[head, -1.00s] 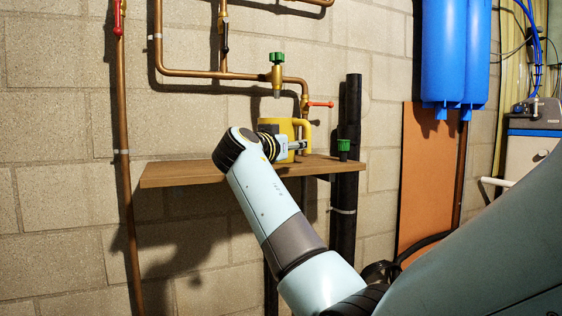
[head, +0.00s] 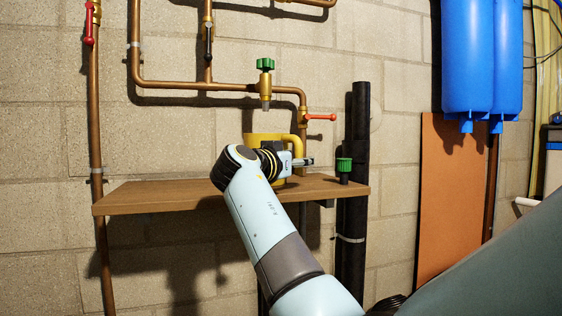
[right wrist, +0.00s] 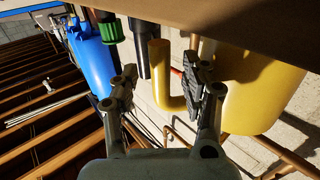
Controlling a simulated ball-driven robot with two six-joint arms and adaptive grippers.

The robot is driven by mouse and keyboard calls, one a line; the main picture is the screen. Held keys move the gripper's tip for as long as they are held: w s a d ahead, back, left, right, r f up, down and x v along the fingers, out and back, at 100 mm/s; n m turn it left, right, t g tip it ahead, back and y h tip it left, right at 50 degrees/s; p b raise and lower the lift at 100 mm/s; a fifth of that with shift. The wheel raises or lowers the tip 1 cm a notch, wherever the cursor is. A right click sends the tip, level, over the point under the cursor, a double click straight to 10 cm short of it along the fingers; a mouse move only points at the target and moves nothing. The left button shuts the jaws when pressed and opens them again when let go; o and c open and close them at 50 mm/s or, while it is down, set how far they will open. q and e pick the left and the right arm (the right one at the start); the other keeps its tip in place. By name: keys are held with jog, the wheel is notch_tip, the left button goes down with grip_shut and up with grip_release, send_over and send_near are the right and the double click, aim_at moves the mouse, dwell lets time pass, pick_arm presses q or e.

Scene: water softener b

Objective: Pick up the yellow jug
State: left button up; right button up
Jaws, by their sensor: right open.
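The yellow jug (head: 262,139) stands on the wooden shelf (head: 130,196), partly hidden behind my right arm. Its handle (head: 298,144) is on the right side. My right gripper (head: 309,161) is open in front of the jug's handle side. In the right wrist view the jug body (right wrist: 268,95) is at the right, and the handle (right wrist: 158,60) shows between the two open fingers of my right gripper (right wrist: 163,78). Whether the fingers reach the handle's depth or touch it, I cannot tell. My left gripper is not in view.
A green-capped part (head: 343,166) stands at the shelf's right end, beside a black pipe (head: 358,130). A brass valve with a green knob (head: 265,65) hangs above the jug. Copper pipes (head: 180,85) run along the wall. The shelf's left part is clear.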

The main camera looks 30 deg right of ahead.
jog(key=shift+a+r, duration=0.15)
jog(key=shift+a, duration=0.1)
jog(key=shift+d, duration=0.1)
jog(key=c, duration=0.6)
grip_shut()
jog(key=shift+r, duration=0.1)
